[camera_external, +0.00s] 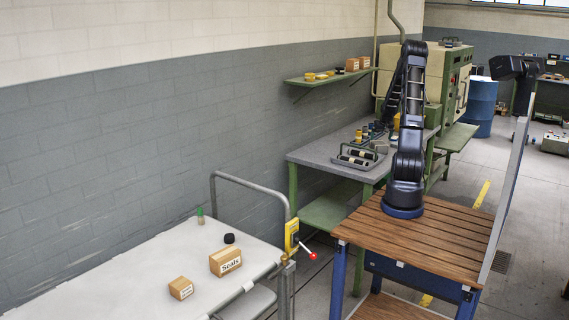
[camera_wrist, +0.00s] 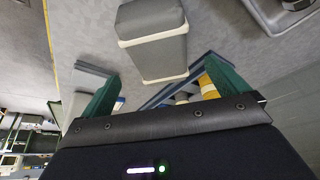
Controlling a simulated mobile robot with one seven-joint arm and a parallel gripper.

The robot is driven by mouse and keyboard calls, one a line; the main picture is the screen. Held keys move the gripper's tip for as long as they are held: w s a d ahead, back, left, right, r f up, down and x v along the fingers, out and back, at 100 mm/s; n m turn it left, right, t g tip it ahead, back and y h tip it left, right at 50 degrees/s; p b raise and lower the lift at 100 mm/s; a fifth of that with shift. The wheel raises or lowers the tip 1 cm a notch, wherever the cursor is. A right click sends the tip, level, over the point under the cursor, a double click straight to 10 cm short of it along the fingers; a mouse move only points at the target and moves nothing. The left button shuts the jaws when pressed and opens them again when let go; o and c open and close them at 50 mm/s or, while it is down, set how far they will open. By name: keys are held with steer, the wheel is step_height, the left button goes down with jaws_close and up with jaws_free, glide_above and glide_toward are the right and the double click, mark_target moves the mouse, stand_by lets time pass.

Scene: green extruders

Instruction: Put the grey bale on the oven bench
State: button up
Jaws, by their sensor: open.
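The grey bale (camera_wrist: 156,50), a block with pale bands round it, lies on a grey surface in the wrist view. My gripper (camera_wrist: 162,72) has its two green fingers wide apart, with nothing held. The bale's near end shows between and beyond the fingertips; I cannot tell its height gap. In the external view my arm reaches over the grey-topped bench (camera_external: 318,153), where the gripper and bale are too small or hidden to make out. The cream and green oven-like machine (camera_external: 440,75) stands behind, with a green ledge (camera_external: 457,137) on its right side.
A blue holder (camera_wrist: 165,95) with a yellow-and-white item (camera_wrist: 208,87) is close to the right finger. A wall shelf (camera_external: 318,80) hangs above. A white table (camera_external: 130,275) with boxes stands at front left.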

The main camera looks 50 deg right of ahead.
steer(key=shift+v, duration=2)
steer(key=w+a+r+n, duration=0.1)
steer(key=w+a+r, duration=0.1)
steer(key=a+r, duration=0.65)
steer(key=w+a+r+n, duration=0.2)
steer(key=a+r, duration=0.1)
steer(key=a, duration=1)
steer(key=w+a+r+n, duration=0.1)
steer(key=w+a+r, duration=0.1)
steer(key=a+r, duration=0.65)
steer(key=s+a+r+n+t+y, duration=0.1)
steer(key=s+a, duration=0.2)
steer(key=a, duration=0.6)
steer(key=s+a+r+n+y, duration=0.15)
steer(key=s+a, duration=0.25)
steer(key=a, duration=0.5)
steer(key=s+a+n, duration=0.2)
steer(key=s+a, duration=0.7)
steer(key=s, duration=0.2)
steer(key=shift+s+a+y, duration=0.15)
steer(key=shift+s+y, duration=0.05)
steer(key=shift+y, duration=0.15)
